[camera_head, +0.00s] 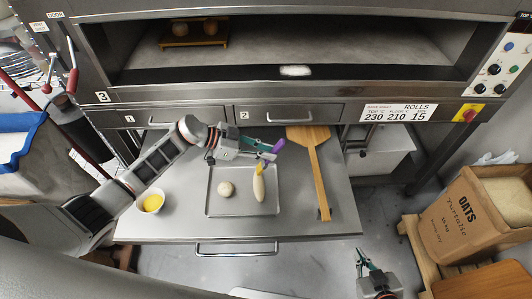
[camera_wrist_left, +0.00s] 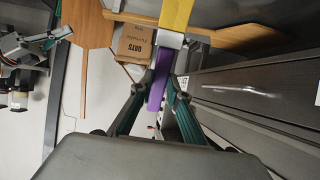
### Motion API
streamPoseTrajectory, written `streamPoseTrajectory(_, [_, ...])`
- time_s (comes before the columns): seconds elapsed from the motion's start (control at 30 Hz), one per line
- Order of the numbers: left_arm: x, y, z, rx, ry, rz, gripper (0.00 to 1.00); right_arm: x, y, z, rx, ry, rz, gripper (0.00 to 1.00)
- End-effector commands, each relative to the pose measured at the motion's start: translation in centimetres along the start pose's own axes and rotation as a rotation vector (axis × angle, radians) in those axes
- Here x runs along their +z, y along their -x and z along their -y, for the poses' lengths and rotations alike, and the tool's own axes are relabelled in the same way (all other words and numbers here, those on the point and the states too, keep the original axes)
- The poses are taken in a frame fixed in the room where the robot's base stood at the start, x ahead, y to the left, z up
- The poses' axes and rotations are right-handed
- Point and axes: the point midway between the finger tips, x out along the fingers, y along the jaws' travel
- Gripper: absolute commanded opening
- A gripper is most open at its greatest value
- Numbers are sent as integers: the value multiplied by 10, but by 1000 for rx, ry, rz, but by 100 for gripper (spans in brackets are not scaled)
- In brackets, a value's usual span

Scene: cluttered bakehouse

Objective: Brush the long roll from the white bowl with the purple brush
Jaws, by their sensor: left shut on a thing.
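My left gripper (camera_head: 268,151) is shut on the purple handle of the brush (camera_head: 279,146). The wrist view shows the purple handle (camera_wrist_left: 160,82) between the fingers, with a pale collar and yellow bristles (camera_wrist_left: 176,14) beyond. In the head view the yellow bristles hang over the upper end of the long roll (camera_head: 259,188); I cannot tell whether they touch. The pale roll lies on the right part of a metal tray (camera_head: 240,211). The white bowl (camera_head: 151,202) holds yellow liquid, left of the tray. My right gripper (camera_head: 366,261) is open and empty, off the table at the lower right.
A round dough ball (camera_head: 226,189) sits on the tray, left of the long roll. A wooden peel (camera_head: 317,170) lies right of the tray. The oven front (camera_head: 220,93) rises behind the table.

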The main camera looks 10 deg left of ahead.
Motion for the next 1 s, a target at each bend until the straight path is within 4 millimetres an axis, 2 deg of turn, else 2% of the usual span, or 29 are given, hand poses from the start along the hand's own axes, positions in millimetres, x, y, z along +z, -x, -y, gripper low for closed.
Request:
streamPoseTrajectory(0.03, [1, -4, -1, 2, -2, 14, 1, 8, 0, -2, 5, -3, 14, 0])
streamPoseTrajectory(0.13, [8, -13, -2, 2, -2, 59, 1, 12, 0, -2, 7, -7, 23, 0])
streamPoseTrajectory(0.5, [29, -42, -6, -1, -1, 197, 1, 2, 1, 6, -1, -18, 5, 0])
streamPoseTrajectory(1.0, [36, -49, -7, -3, 1, 238, 1, 4, 1, 4, -2, -10, 7, 0])
